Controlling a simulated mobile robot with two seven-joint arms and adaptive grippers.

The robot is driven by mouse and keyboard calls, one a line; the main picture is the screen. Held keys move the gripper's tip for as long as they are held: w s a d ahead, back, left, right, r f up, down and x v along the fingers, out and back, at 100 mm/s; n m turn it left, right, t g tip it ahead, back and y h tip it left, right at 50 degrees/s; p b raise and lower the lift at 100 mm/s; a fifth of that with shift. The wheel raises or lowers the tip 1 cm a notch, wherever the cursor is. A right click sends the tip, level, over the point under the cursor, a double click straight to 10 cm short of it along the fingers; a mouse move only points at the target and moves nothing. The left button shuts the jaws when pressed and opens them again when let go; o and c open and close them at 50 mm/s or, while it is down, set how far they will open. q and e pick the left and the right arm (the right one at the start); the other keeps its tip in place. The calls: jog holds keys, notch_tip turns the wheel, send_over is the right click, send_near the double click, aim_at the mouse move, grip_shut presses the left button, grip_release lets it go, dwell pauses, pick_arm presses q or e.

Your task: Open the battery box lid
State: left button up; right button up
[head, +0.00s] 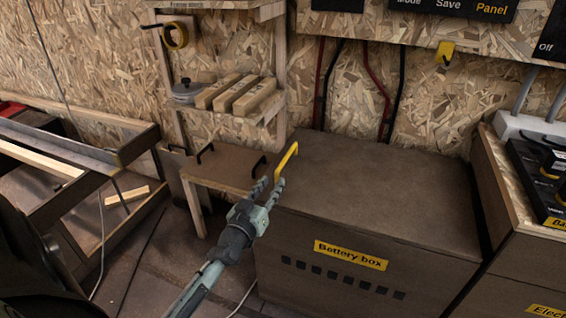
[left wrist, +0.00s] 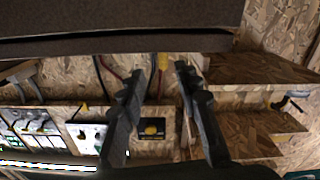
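The battery box (head: 300,280) is a large brown chest with a yellow "Battery box" label and several dark slots on its front. Its brown lid (head: 390,185) lies flat and looks closed. A yellow handle (head: 287,160) is at the lid's left edge. My left gripper (head: 268,186) is at the lid's left front corner, its fingertips close to the handle's near end. In the left wrist view the two fingers (left wrist: 156,75) are apart with nothing seen between them. That view is upside down, with a brown panel of the box (left wrist: 120,25) across the top. I cannot tell whether the fingers touch the handle. My right gripper is not in view.
A low brown table (head: 225,165) with dark handles stands left of the box. Wooden shelves (head: 235,118) with blocks are behind it. A yellow hook (head: 445,52) and cables are on the wall. Another cabinet (head: 510,240) stands close on the right. The lid's top is clear.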

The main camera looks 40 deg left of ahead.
aim_at(278, 171)
pick_arm(q)
jog(key=shift+w+a, duration=0.4)
jog(key=shift+w, duration=0.35)
jog(key=x, duration=0.7)
jog(key=shift+r+b, duration=0.15)
jog(key=shift+b, duration=0.15)
grip_shut()
